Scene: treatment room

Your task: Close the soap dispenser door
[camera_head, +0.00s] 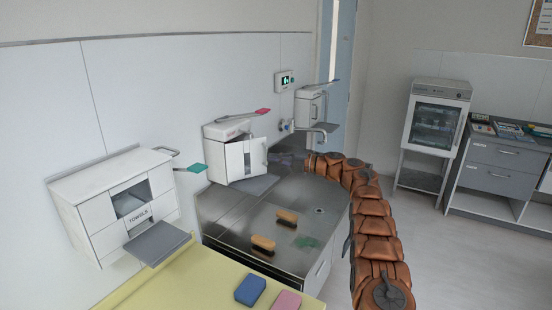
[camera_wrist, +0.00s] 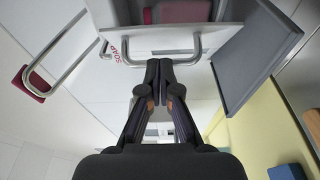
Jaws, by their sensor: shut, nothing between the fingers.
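The soap dispenser (camera_head: 222,135) is a white wall box with a pink-tipped lever, in the middle of the head view. In the wrist view its door (camera_wrist: 175,38) bears a red SOAP label and a grey bar handle (camera_wrist: 196,48). The door appears partly open, with a dark gap and a reddish interior (camera_wrist: 185,10) beyond its edge. My gripper (camera_wrist: 160,64) is shut and empty, its fingertips close to the door by the handle. I cannot tell whether they touch. In the head view my gripper (camera_head: 285,160) is small and dark, right of the dispenser.
A grey tray (camera_wrist: 255,60) juts out beside the dispenser. A red-tipped lever (camera_wrist: 38,84) is at left in the wrist view. Below is a metal counter (camera_head: 235,220) with two brushes. The towel dispenser (camera_head: 95,190) hangs left; another dispenser (camera_head: 308,108) hangs beyond. Floor at right is open.

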